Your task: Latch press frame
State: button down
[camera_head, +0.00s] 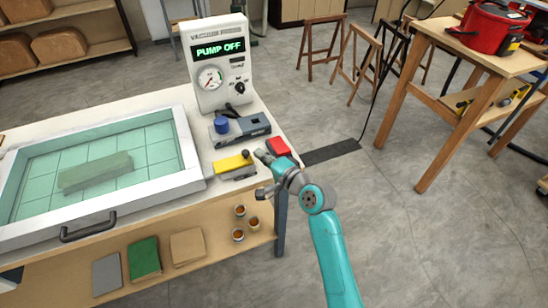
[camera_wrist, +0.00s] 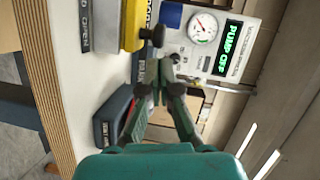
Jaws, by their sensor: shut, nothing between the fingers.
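The press frame (camera_head: 190,150) is a white rectangular frame with a green sheet, lying flat on the bench at left. A black handle (camera_head: 88,228) is on its front edge. Beside its right side sits a yellow block (camera_head: 232,162) with a black knob on a grey base. The wrist view shows this yellow block (camera_wrist: 131,25), its knob (camera_wrist: 156,36) and a grey plate lettered OPEN (camera_wrist: 84,25). My gripper (camera_head: 262,156) is over the bench's right end, just right of the yellow block. Its fingertips (camera_wrist: 164,62) are together and empty, close to the knob; contact cannot be told.
A vacuum pump (camera_head: 218,65) reading PUMP OFF stands behind. Small cups and boards lie on the lower shelf.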

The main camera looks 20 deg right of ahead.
jog(key=shift+w+a+f, duration=0.15)
jog(key=shift+w+a, duration=0.15)
jog(key=shift+a, duration=0.25)
jog(key=shift+a, duration=2.1)
jog(key=v, duration=1.2)
jog(key=shift+s+f, duration=0.1)
